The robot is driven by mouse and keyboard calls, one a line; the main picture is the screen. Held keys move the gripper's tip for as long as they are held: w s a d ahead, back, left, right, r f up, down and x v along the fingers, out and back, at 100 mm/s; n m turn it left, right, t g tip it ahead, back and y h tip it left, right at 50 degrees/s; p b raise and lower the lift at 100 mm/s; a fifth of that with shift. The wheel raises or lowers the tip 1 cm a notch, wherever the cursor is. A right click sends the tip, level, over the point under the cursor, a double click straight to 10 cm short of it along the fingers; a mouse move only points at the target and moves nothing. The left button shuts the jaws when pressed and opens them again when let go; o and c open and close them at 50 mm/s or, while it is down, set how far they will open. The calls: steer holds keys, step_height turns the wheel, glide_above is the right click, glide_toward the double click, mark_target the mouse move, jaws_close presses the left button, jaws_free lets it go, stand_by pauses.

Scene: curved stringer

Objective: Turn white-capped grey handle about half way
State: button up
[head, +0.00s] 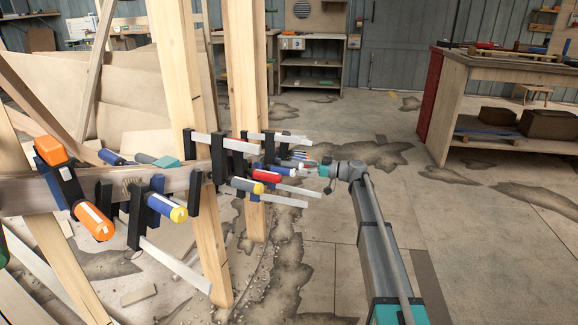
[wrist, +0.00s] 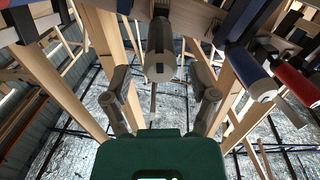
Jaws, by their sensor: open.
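The white-capped grey handle (wrist: 160,52) points toward the camera in the wrist view, its pale end cap facing me. My gripper (wrist: 162,82) is open, with one finger on each side of the handle and visible space on both sides. The handle does not look gripped. In the head view my gripper (head: 327,178) is at the right end of the row of clamps. There the grey handle is small and I cannot tell it clearly from the gripper.
Clamp bars (head: 278,198) stick out nearby. Wooden posts (head: 178,75) stand behind the clamps. A workbench (head: 490,68) is at right; the floor between is clear.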

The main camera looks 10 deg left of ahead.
mark_target(292, 165)
steer(key=shift+w+a, duration=0.2)
steer(key=shift+a, duration=0.95)
steer(key=shift+w+a, duration=0.15)
steer(key=shift+a, duration=0.95)
